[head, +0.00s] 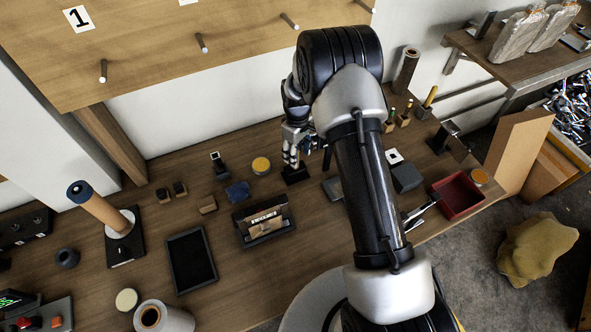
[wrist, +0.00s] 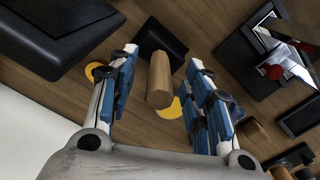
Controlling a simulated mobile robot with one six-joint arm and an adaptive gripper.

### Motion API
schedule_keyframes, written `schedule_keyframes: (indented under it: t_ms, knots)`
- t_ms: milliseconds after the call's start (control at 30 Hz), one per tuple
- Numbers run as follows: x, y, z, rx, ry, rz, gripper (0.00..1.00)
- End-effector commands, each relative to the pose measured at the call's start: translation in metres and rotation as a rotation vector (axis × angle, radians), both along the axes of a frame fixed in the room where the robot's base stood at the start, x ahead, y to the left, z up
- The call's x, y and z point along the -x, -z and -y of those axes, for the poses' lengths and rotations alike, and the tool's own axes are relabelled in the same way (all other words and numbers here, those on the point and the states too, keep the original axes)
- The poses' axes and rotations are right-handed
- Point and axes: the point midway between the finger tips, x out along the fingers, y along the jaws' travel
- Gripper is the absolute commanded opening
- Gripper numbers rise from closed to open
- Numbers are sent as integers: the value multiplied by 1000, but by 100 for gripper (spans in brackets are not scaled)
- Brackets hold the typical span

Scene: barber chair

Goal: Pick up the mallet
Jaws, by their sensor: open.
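The mallet (wrist: 160,78) has a dark block head and a light wooden handle. In the wrist view its head rests on the bench and its handle stands up toward the camera. My gripper (wrist: 161,60) is open, with one blue-padded finger on each side of the mallet. A gap shows between the handle and each finger. In the head view my gripper (head: 293,157) is above the dark mallet head (head: 295,175), and the handle is mostly hidden behind my fingers.
A yellow-topped tin (head: 261,165) and a blue object (head: 238,191) are left of the mallet. A black box with a labelled block (head: 263,221) and a black tray (head: 191,262) are nearer. A red bin (head: 459,196) is right. Pegs (head: 201,43) line the board above.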

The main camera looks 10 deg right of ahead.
Motion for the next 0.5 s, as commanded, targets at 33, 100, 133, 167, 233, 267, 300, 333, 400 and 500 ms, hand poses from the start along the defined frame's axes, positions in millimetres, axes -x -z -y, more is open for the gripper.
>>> schedule_keyframes:
  t_ms: [33,100,133,167,233,267,300,333,400,500]
  knots:
    - [0,4,0,0,0,0,46]
    - [0,7,0,0,0,0,46]
    - [0,9,0,0,0,0,46]
    - [-1,11,-1,0,0,0,46]
    - [-1,21,-2,0,0,-3,46]
    - [-1,26,-3,0,0,-4,46]
    - [-3,32,-4,0,-1,-2,46]
    - [-4,37,-4,0,-1,-2,46]
    - [-4,47,-5,0,0,-1,46]
    - [-4,56,-4,0,0,-1,46]
